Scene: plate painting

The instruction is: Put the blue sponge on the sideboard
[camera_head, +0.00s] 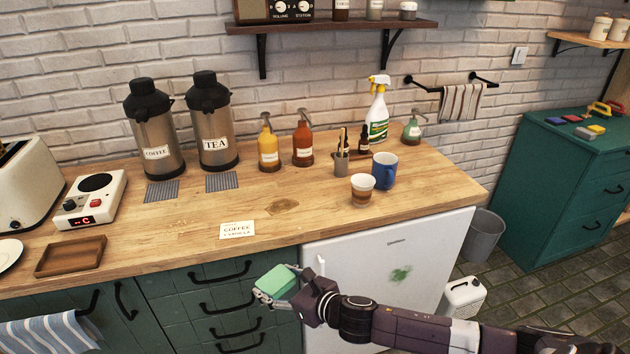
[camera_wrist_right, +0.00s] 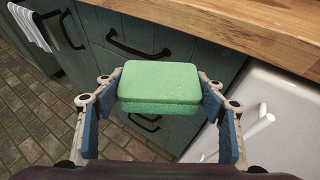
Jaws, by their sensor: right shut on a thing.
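My right gripper (camera_head: 283,280) is shut on a green sponge (camera_head: 277,284), held in front of the counter's drawers, below the worktop edge. In the right wrist view the green sponge (camera_wrist_right: 158,85) sits between the two fingers (camera_wrist_right: 160,105). A small blue block (camera_head: 554,121), which looks like a sponge, lies on the green sideboard (camera_head: 560,185) at the right, well away from my right gripper. My left gripper is out of view.
Small red, yellow and grey pieces (camera_head: 584,133) share the sideboard top. The wooden counter (camera_head: 300,220) holds a blue mug (camera_head: 384,171), a layered cup (camera_head: 362,190), bottles and flasks. Below are a white fridge (camera_head: 370,260) with a green smear, a white canister (camera_head: 463,297) and a grey bin (camera_head: 483,236).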

